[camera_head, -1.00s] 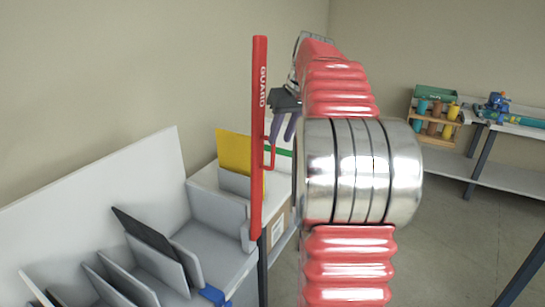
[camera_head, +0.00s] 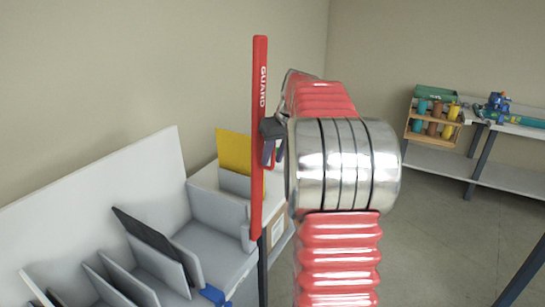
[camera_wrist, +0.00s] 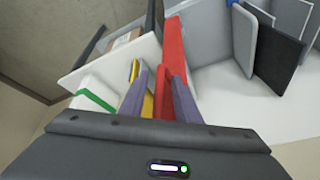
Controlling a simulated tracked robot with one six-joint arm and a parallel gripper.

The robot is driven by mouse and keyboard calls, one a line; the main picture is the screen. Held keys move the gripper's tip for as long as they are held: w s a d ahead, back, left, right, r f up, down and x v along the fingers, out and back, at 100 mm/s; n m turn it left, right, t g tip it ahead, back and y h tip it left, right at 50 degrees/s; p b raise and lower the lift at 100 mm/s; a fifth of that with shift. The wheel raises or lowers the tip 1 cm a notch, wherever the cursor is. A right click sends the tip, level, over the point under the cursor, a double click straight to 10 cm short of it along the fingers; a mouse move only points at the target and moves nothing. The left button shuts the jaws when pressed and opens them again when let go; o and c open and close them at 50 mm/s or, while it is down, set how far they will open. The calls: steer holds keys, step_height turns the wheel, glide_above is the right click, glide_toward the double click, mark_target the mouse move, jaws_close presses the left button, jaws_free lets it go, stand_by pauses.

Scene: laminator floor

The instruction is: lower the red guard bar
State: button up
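The red guard bar (camera_head: 259,90), lettered GUARD, stands upright at the left end of my arm in the head view. Its lower end meets a grey mount on the sorting rack. In the wrist view the bar (camera_wrist: 174,45) runs away from the fingers. My gripper (camera_head: 273,150) is beside the bar at its handle, which is mostly hidden in the head view. In the wrist view my gripper (camera_wrist: 158,80) has its purple fingers apart. The red handle (camera_wrist: 160,95) shows between them, with a gap on the left finger's side.
A grey slotted rack (camera_head: 215,250) with upright panels, one of them black (camera_head: 145,232), fills the lower left. A yellow sheet (camera_head: 232,152) stands behind the bar. A shelf bench (camera_head: 500,175) with a crate of coloured cylinders is far right. The floor between is clear.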

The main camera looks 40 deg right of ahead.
jaws_close()
stand_by(0.4)
steer(key=shift+a, duration=0.2)
steer(key=shift+d, duration=0.1)
